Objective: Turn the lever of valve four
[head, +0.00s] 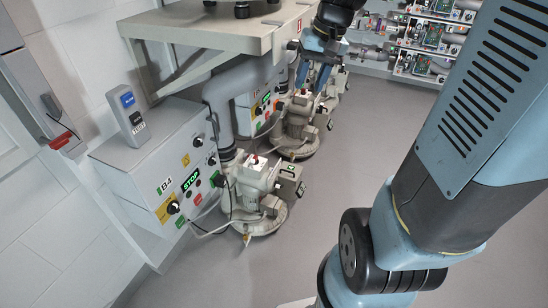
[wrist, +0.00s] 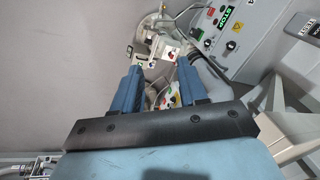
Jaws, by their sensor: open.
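The grey control box labelled B4 (head: 165,175) hangs on the left wall in the head view. A beige blower-and-valve unit (head: 258,190) stands to its right, with a small red part on top and dark fittings at its right side. I cannot make out which part is the lever. My gripper (head: 311,82) is open, with blue fingers pointing down over a second, similar unit (head: 298,125) farther back. In the wrist view my gripper (wrist: 158,68) shows nothing clearly held. The B4 box (wrist: 238,42) and its beige unit (wrist: 150,40) lie beyond the fingertips there.
A beige shelf (head: 215,28) on a bracket juts out above the units, close to my gripper. A thick grey pipe (head: 222,92) runs down beneath it. More boxes and valves (head: 425,40) line the back wall. Grey floor (head: 345,150) is open to the right.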

